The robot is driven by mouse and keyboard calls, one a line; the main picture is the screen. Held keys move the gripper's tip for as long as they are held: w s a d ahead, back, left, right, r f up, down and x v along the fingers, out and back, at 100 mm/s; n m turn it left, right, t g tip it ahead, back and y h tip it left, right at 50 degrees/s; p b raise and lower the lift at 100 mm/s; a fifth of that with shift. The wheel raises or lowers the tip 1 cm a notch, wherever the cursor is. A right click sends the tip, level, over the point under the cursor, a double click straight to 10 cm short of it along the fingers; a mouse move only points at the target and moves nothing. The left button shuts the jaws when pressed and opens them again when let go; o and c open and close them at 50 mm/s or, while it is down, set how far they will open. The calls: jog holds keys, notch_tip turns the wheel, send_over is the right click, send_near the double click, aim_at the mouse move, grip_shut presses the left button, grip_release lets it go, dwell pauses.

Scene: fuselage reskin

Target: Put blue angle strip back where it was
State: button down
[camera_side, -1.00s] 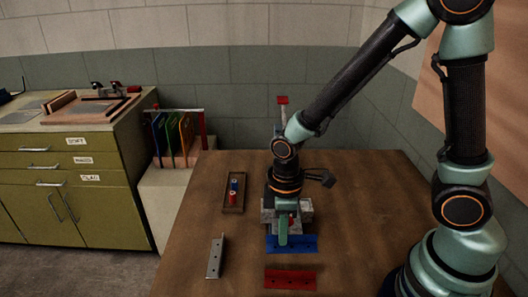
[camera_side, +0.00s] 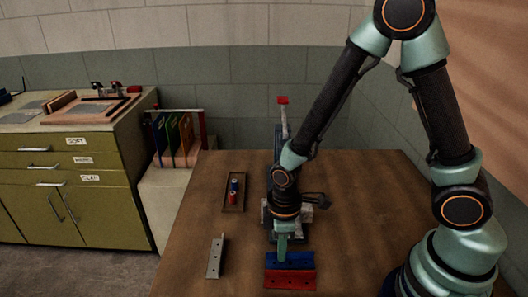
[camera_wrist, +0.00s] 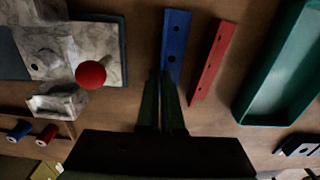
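The blue angle strip (camera_side: 291,261) is at the front of the table in the side view, just behind the red angle strip (camera_side: 290,280). My gripper (camera_side: 282,256) is at its left part, fingers pointing down. In the wrist view the fingertips (camera_wrist: 161,76) are close together on the near end of the blue strip (camera_wrist: 176,40), and the gripper appears shut on it. The red strip (camera_wrist: 212,62) lies to its right there, with a narrow gap of table between. Whether the blue strip touches the table is hard to tell.
A grey metal press with a red-topped lever (camera_side: 283,101) stands behind my gripper. A grey angle strip (camera_side: 215,256) lies to the left. A small tray (camera_side: 234,207) holds red and blue spools. A teal tray (camera_wrist: 282,65) is right of the red strip in the wrist view.

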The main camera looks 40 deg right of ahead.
jog(key=c, duration=1.1)
grip_release()
jog(key=shift+o, duration=0.2)
notch_tip(320, 180, up, 12)
jog(key=d+r+m+t, duration=0.5)
jog(key=d+r+m, duration=0.3)
jog(key=r, duration=0.4)
jog(key=shift+s+d+r+m+t, duration=0.25)
jog(key=shift+s+d+m+t, duration=0.1)
jog(key=shift+s+m, duration=0.15)
